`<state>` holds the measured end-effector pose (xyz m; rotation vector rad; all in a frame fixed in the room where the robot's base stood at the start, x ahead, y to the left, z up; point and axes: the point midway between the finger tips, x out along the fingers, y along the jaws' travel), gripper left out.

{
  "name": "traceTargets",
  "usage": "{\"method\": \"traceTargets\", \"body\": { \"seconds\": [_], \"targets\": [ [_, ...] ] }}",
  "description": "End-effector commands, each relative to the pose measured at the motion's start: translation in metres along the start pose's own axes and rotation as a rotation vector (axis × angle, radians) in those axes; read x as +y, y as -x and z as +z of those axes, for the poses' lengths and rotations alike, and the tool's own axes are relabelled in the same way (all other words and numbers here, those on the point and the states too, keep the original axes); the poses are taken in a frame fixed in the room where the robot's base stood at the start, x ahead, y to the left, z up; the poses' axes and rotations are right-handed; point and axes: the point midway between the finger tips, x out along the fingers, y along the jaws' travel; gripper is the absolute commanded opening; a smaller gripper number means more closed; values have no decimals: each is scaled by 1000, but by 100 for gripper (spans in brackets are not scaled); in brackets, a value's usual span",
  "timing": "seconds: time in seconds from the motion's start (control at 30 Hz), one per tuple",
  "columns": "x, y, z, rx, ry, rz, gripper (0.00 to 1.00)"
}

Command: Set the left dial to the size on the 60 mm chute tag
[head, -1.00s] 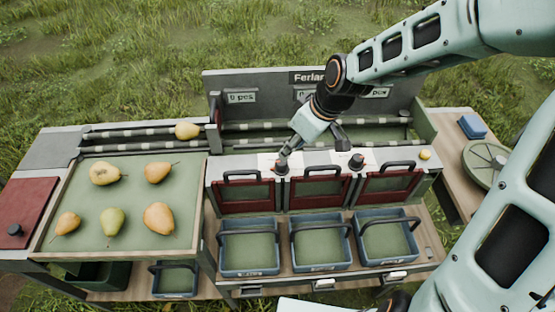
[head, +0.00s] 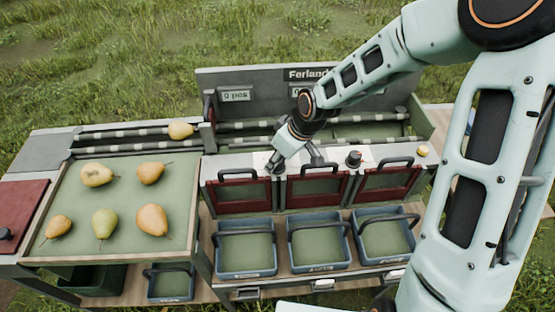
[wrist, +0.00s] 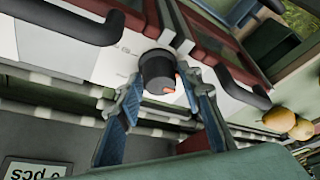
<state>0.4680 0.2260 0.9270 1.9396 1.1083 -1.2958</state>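The left dial (wrist: 157,72) is a dark round knob with an orange mark, on a white plate on the sorter's top ledge. In the head view the left dial (head: 276,168) is partly hidden by my gripper (head: 293,157). In the wrist view my gripper (wrist: 158,92) has its two blue-padded fingers apart, with the dial between their tips. I cannot tell whether either finger touches it. The right dial (head: 354,159) stands further right on the ledge. The 60 mm chute tag and the dial's size marks cannot be read.
Red-framed chute doors (head: 318,188) with dark handles line the front, above blue crates (head: 247,274). A tray (head: 75,250) with several pears lies left. A yellow button (head: 423,150) sits at the ledge's right end. A back panel (head: 265,80) rises behind.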

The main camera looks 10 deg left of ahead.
Motion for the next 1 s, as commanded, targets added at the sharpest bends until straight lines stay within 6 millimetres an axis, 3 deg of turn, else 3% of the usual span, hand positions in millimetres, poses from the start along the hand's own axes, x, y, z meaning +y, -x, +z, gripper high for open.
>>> {"method": "traceTargets", "body": {
  "seconds": [0.13, 0.4, 0.77, 1.0],
  "targets": [
    [0, 0, 0, 0, 0, 0, 32],
    [0, 0, 0, 0, 0, 0, 2],
    [-1, -2, 1, 1, -54, 26, 2],
    [-1, -6, 1, 3, -200, 90, 2]
  ]
}}
